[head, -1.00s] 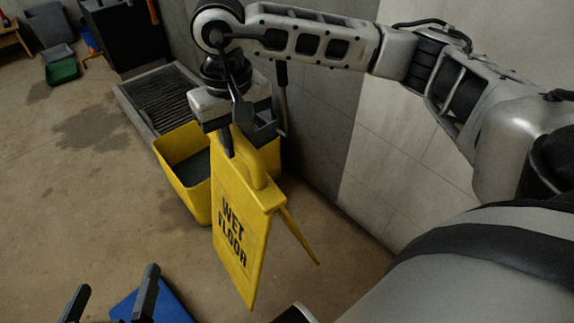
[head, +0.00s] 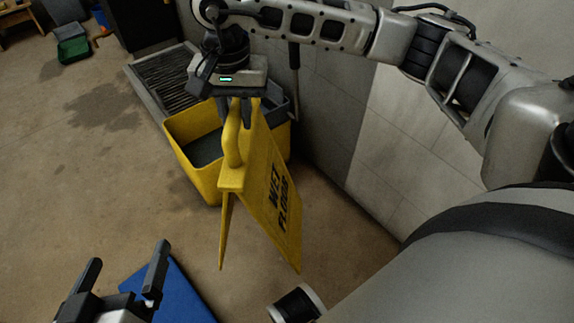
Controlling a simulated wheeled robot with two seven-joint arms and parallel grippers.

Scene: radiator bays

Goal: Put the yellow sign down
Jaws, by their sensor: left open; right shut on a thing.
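The yellow wet-floor sign (head: 270,195) hangs in the middle of the head view, its two panels partly spread. My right gripper (head: 238,115) is shut on the sign's top, by the handle. The lettered panel faces right. Whether the feet touch the floor I cannot tell for sure. My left gripper (head: 122,270) is open and empty at the lower left, near a blue flat object (head: 180,290).
A yellow bucket (head: 178,150) with dark contents stands close behind the sign. A metal floor grate (head: 165,85) lies beyond it. A tiled wall (head: 385,150) rises on the right. The brown floor (head: 80,200) at left is clear. A green bin (head: 72,51) sits far back.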

